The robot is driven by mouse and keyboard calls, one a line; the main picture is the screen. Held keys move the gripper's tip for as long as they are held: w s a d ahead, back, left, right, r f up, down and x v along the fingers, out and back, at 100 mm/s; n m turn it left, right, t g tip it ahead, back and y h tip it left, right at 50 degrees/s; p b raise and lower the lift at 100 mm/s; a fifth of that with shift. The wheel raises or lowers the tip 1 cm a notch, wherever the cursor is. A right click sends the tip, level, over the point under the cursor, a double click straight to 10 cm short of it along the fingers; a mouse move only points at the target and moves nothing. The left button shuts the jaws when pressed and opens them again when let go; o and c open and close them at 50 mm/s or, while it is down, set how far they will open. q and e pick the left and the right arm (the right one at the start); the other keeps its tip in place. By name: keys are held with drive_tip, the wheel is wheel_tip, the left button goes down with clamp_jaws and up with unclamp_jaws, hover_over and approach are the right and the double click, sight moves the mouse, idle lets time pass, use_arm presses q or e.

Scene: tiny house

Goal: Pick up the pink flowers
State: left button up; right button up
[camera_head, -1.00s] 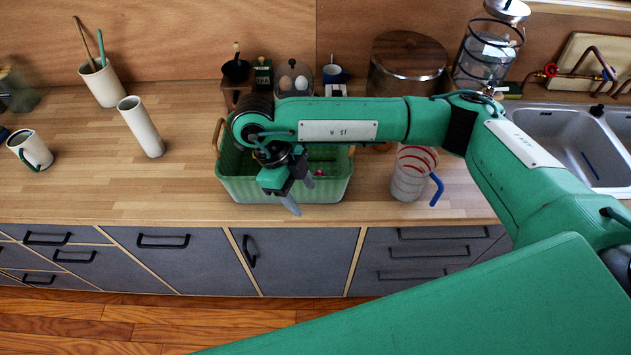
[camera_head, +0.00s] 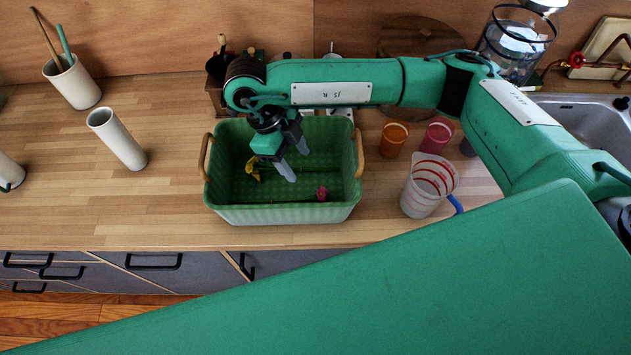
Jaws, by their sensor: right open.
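The pink flowers (camera_head: 322,193) show as a small pink bloom inside a green basket (camera_head: 283,214) on the wooden counter, near its front right inner corner. A dark thin stem seems to run left from the bloom along the basket floor. A yellow flower (camera_head: 253,168) lies in the basket's left part. My right gripper (camera_head: 296,164) is open and empty over the basket's middle, its fingers pointing down, up and to the left of the pink bloom. I cannot tell how high its tips are above the basket floor. My left gripper is not in view.
A striped pitcher (camera_head: 424,188) with a blue handle stands right of the basket. An orange cup (camera_head: 393,139) and a pink cup (camera_head: 437,136) stand behind it. A white cylindrical vase (camera_head: 117,138) is at left, with clear counter between it and the basket.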

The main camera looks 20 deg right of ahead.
sight(316, 194)
drive_tip(key=s+f, duration=0.1)
drive_tip(key=d+f+p, duration=0.1)
drive_tip(key=f, duration=0.1)
drive_tip(key=s+f+p, duration=0.1)
drive_tip(key=shift+s+d+f, duration=0.3)
drive_tip(key=shift+s, duration=0.05)
drive_tip(key=shift+d+f+p, duration=0.2)
drive_tip(key=shift+f+p, duration=0.05)
drive_tip(key=shift+f, duration=0.35)
drive_tip(key=shift+d+f+p, duration=0.15)
drive_tip(key=shift+f+p, duration=0.1)
drive_tip(key=shift+f, duration=0.5)
drive_tip(key=shift+s+d+f+p, duration=0.15)
drive_tip(key=shift+s+f+p, duration=0.2)
drive_tip(key=shift+p, duration=0.35)
drive_tip(key=p+x, duration=0.2)
drive_tip(key=x, duration=0.1)
drive_tip(key=shift+w+f, duration=0.1)
drive_tip(key=shift+w, duration=0.05)
drive_tip(key=shift+f, duration=0.4)
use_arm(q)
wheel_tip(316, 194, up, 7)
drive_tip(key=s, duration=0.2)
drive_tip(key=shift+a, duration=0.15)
use_arm(e)
drive_tip(key=shift+f, duration=0.2)
